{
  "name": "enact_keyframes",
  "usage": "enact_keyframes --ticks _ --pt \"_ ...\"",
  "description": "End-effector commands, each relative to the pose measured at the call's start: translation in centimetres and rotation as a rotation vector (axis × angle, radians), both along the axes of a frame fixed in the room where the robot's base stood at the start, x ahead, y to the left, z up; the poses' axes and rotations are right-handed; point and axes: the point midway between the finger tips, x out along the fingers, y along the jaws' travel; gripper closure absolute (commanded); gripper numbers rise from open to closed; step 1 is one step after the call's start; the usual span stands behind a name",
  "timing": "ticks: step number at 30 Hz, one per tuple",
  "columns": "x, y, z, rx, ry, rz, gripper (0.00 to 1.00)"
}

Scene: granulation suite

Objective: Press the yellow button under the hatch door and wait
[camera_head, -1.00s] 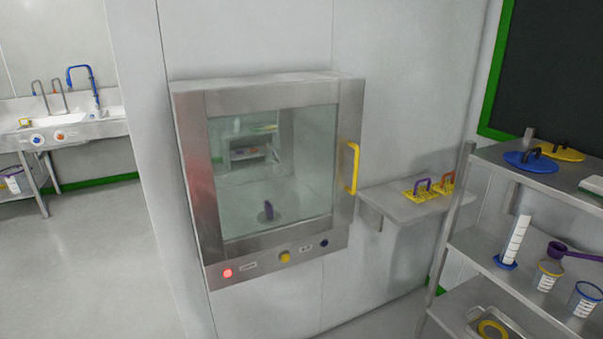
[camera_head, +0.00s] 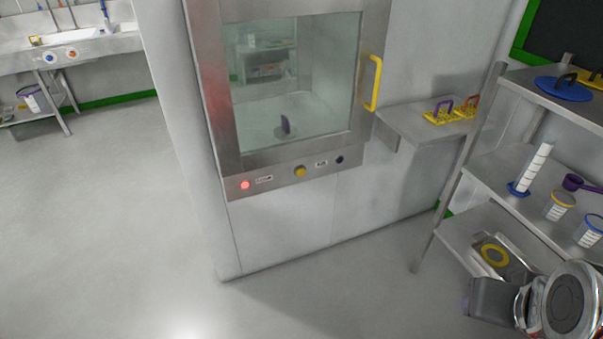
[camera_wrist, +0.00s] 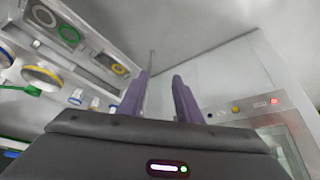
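The hatch door (camera_head: 298,80) is a glass pane in a steel frame with a yellow handle (camera_head: 373,83), and it looks closed. The yellow button (camera_head: 300,171) is on the steel strip under it, between a lit red lamp (camera_head: 245,185) and a dark button (camera_head: 340,160). In the wrist view the yellow button (camera_wrist: 236,108) and red lamp (camera_wrist: 274,101) show at the right, beyond the fingers. My gripper (camera_wrist: 160,90) has two purple fingers apart with nothing between them. In the head view my arm is at the lower right, well away from the button.
A steel shelf rack (camera_head: 480,167) with cylinders and beakers stands at the right, close to my arm. A small wall shelf (camera_head: 405,122) holds yellow items with purple and orange handles. The floor before the hatch is clear.

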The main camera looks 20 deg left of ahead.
Motion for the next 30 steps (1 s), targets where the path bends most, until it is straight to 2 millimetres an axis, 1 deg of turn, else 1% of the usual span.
enact_keyframes --ticks 5,18,30 --pt "0.0 0.0 0.0 0.0 0.0 0.0 0.69" --pt "0.0 0.0 0.0 0.0 0.0 0.0 0.99" --pt "0.0 0.0 0.0 0.0 0.0 0.0 1.0"
